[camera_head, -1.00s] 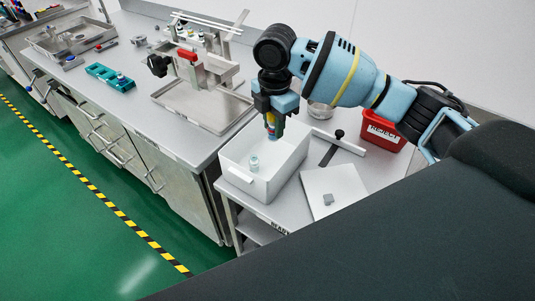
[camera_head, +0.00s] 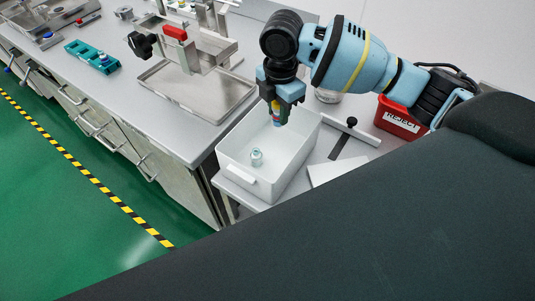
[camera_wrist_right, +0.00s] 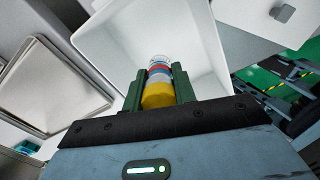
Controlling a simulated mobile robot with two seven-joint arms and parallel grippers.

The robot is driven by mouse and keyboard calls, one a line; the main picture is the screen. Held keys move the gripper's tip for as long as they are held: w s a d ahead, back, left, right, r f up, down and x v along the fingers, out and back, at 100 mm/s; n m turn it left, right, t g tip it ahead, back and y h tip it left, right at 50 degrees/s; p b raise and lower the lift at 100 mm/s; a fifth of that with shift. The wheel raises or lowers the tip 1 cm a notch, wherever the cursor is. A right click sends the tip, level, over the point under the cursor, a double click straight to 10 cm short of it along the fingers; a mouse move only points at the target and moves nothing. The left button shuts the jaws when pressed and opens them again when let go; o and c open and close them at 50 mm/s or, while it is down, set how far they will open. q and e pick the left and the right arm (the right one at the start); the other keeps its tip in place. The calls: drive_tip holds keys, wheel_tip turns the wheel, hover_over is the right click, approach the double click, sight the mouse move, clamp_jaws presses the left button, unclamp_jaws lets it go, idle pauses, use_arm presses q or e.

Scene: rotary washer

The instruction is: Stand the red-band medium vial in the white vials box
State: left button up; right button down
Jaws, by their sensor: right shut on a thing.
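My right gripper (camera_head: 278,108) points down over the white vials box (camera_head: 297,168) and is shut on the red-band medium vial (camera_head: 277,120). In the right wrist view the vial (camera_wrist_right: 158,88) sits between the two green fingers, with a yellow part, a red band, a blue band and a clear end. The vial is held above the box floor, over the box's back part. My left gripper is not in view.
A red reject bin (camera_head: 401,119) stands right of the box. A black-knobbed metal bar (camera_head: 344,134) and a white board (camera_head: 337,170) lie beside it. A steel tray (camera_head: 196,90) and a teal rack (camera_head: 92,57) are on the counter to the left. Most of the box floor is free.

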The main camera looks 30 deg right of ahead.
drive_tip(key=shift+w+d+f, duration=0.1)
drive_tip(key=shift+w+f, duration=0.05)
drive_tip(key=shift+f, duration=0.55)
hover_over(277, 150)
drive_tip(key=shift+f+b, duration=0.45)
drive_tip(key=shift+f, duration=4.45)
drive_tip(key=shift+f, duration=0.1)
drive_tip(key=c, duration=1.1)
unclamp_jaws()
wheel_tip(277, 150, up, 11)
drive_tip(key=shift+r+p, duration=0.15)
drive_tip(key=shift+p, duration=0.35)
drive_tip(key=shift+r, duration=0.5)
